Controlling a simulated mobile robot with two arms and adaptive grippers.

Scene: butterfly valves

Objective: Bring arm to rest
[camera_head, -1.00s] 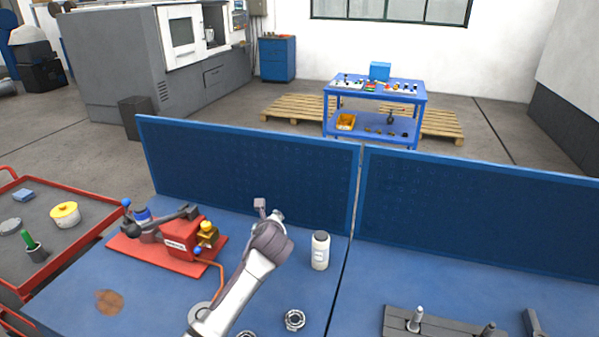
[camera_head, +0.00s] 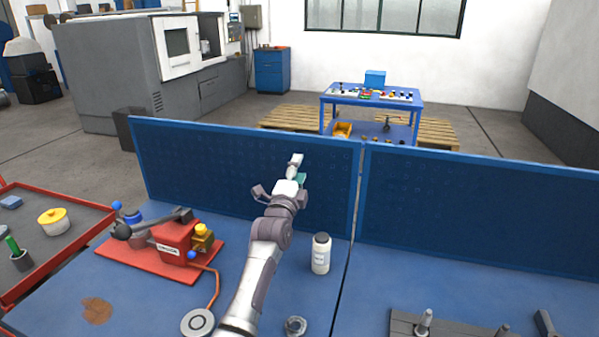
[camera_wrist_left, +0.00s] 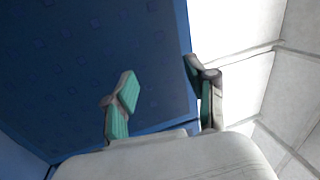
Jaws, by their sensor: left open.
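My left arm (camera_head: 258,275) reaches up from the bottom of the head view over the blue workbench. My left gripper (camera_head: 278,176) is in front of the blue perforated back panel (camera_head: 235,160), above the bench top. Its fingers are spread and nothing is between them. In the left wrist view, the two fingers (camera_wrist_left: 167,86) with green pads stand apart, with the blue panel behind one and a pale surface at the right. My right gripper is not in view.
A red-based device (camera_head: 170,248) with a lever stands left of the arm. A white bottle (camera_head: 320,254) stands close to its right, and a metal ring part (camera_head: 296,326) lies near the front. A red cart (camera_head: 85,240) is at far left.

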